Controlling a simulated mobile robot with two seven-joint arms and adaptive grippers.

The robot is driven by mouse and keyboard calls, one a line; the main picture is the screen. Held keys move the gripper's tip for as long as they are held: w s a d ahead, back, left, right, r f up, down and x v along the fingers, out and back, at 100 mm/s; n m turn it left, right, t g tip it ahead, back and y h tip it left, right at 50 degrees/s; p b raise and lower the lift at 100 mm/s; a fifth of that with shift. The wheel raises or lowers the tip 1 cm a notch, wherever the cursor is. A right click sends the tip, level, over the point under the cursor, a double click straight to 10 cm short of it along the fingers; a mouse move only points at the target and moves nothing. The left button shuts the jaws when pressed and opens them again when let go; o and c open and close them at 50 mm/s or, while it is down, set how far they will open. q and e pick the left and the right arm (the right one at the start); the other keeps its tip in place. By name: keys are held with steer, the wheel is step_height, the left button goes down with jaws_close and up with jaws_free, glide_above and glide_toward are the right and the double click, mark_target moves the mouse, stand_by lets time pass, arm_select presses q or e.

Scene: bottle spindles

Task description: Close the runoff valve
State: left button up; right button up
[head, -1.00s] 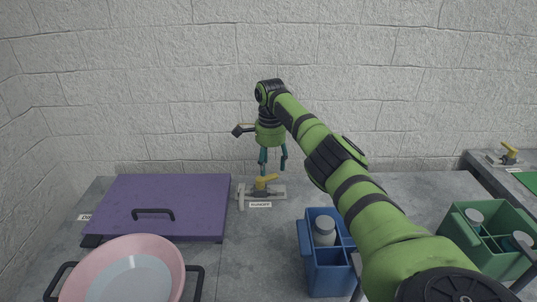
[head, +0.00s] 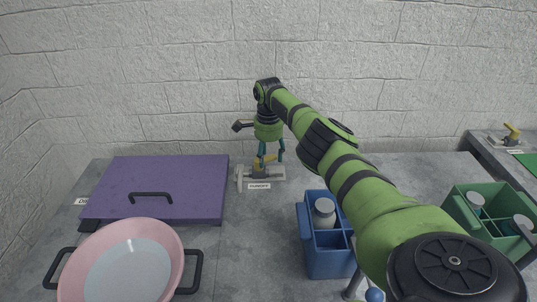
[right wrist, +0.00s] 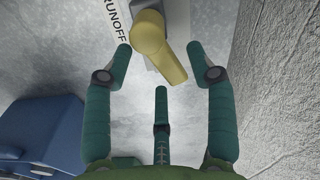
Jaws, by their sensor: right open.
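The runoff valve (head: 258,172) sits on the grey table near the back wall, with a yellow handle (right wrist: 158,48) on a grey body. Its white label (head: 259,186) reads RUNOFF and also shows in the right wrist view (right wrist: 111,20). My right gripper (head: 270,158) points down just above the valve, its fingers spread. In the right wrist view the gripper (right wrist: 165,75) is open and empty, and the handle's end lies near the gap between its two upper fingers. I cannot tell whether any finger touches it. My left gripper is not in view.
A blue divided crate (head: 327,262) holding a bottle (head: 324,212) stands at right front. A green crate (head: 490,225) is further right. The wall (head: 150,80) is close behind.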

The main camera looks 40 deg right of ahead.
steer(key=c, duration=1.1)
steer(key=shift+c, duration=0.2)
steer(key=shift+w+n+b, duration=0.2)
steer(key=shift+n+b, duration=0.1)
steer(key=shift+b, duration=0.1)
steer(key=n+b, duration=0.1)
steer(key=b, duration=0.2)
steer(key=w+n+b, duration=0.1)
steer(key=n+b, duration=0.1)
steer(key=b, duration=0.1)
steer(key=shift+d+f+b, duration=0.15)
steer(key=shift+d+b, duration=0.05)
steer(key=shift+b, duration=0.1)
steer(key=shift+n+b, duration=0.35)
steer(key=shift+n, duration=0.05)
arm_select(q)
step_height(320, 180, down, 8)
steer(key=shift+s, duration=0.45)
arm_select(e)
steer(key=shift+r, duration=0.2)
